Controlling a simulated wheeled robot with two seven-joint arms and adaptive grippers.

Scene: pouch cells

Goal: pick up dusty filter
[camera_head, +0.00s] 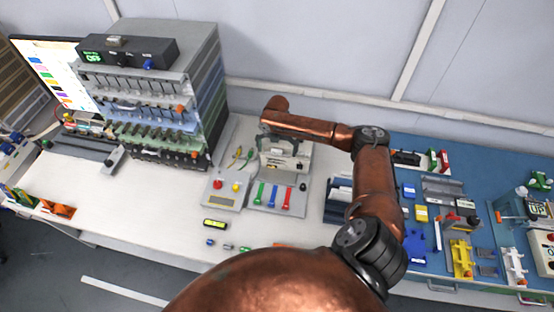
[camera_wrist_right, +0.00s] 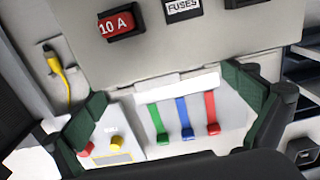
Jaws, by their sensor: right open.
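No part is clearly recognisable as a dusty filter. A white bar (camera_wrist_right: 178,88) lies across the lower front of a grey box (camera_wrist_right: 165,55) in the right wrist view; I cannot tell if it is the filter. My right gripper (camera_wrist_right: 168,98) is open, its dark green fingers on either side of the bar, with nothing seen held. In the head view my copper arm reaches over the same box (camera_head: 287,153) and largely hides the gripper. My left gripper is not in view.
Before the box are green, blue and red levers (camera_head: 273,195) and a small button panel (camera_head: 222,190). A rack (camera_head: 165,100) stands left. A blue mat (camera_head: 400,180) with several parts lies right.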

